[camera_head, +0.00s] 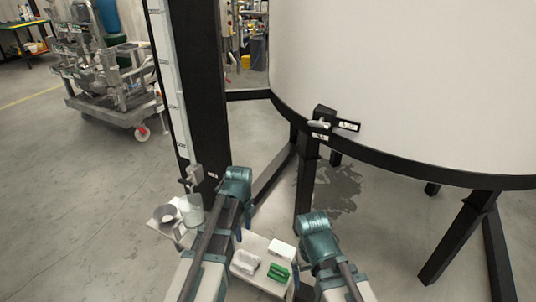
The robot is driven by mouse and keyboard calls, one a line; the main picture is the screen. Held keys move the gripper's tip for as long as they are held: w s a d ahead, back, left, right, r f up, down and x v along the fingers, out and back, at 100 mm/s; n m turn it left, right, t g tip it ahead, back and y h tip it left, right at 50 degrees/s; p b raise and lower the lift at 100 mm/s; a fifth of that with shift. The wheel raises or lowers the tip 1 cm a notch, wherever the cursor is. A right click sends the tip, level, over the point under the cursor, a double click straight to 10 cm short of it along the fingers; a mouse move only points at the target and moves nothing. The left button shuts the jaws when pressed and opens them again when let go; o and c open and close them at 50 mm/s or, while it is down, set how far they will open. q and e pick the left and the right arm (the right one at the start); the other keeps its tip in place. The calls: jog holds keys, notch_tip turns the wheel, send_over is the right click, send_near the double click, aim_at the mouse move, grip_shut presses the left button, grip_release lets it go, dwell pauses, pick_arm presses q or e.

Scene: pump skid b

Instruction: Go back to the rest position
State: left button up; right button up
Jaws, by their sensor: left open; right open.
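My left arm comes up from the bottom to a teal wrist. My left gripper (240,228) hangs below that wrist, mostly hidden by the arm; it is open and appears empty. My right arm comes up from the bottom, right of the middle, to another teal wrist. My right gripper (296,274) hangs below it, partly hidden, open and appearing empty. Both grippers are near a small pale shelf (256,242). I cannot tell how high above it they are.
The shelf holds a white tray (246,263), a white block (281,249) and green pieces (278,272). A clear beaker (192,210) and grey jug (168,215) stand left, below a sight gauge (170,80). A large white tank (400,80) on black legs fills the right. A pump cart (110,90) stands back left.

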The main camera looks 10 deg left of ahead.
pick_arm(q)
jog(key=s+d+n+y, duration=0.1)
jog(key=s+d+n, duration=0.9)
jog(key=s+n, duration=0.6)
notch_tip(320, 180, up, 16)
jog(key=w+n+p, duration=0.1)
jog(key=n+p, duration=0.1)
jog(key=p, duration=1.3)
jog(key=shift+w+d+f, duration=0.2)
jog(key=shift+w+d, duration=0.05)
jog(key=shift+w, duration=0.1)
pick_arm(e)
notch_tip(320, 180, up, 16)
jog(key=shift+f, duration=0.25)
